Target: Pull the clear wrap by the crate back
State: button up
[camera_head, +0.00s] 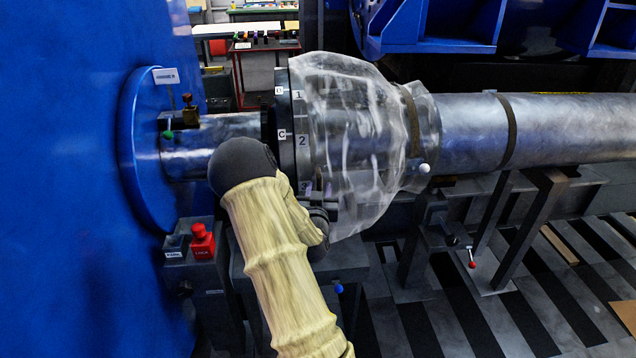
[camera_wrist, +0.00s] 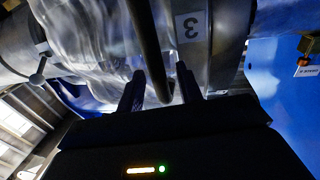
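The clear wrap (camera_head: 365,125) is a crinkled, see-through sleeve around the numbered flange and the end of the large shaft. A dark band (camera_head: 411,120) circles its narrow right end, with a white knob (camera_head: 424,169) below. My gripper (camera_head: 320,217) is at the wrap's lower left edge, partly hidden by my arm. In the wrist view my gripper (camera_wrist: 162,85) has its fingers apart, on either side of a dark curved bar (camera_wrist: 148,40) along the wrap (camera_wrist: 90,35). Gaps seem to show beside the bar; contact is unclear. I cannot identify a crate.
A short shaft (camera_head: 215,140) joins the blue housing (camera_head: 80,180) at left. A control box with a red button (camera_head: 202,238) stands below it. The long shaft (camera_head: 560,125) runs right over dark supports (camera_head: 530,225). Blue machinery (camera_head: 440,45) hangs close above the wrap.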

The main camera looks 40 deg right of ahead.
jog(key=shift+w+d, duration=0.25)
jog(key=shift+w, duration=0.05)
grip_shut()
jog(key=shift+d, duration=0.15)
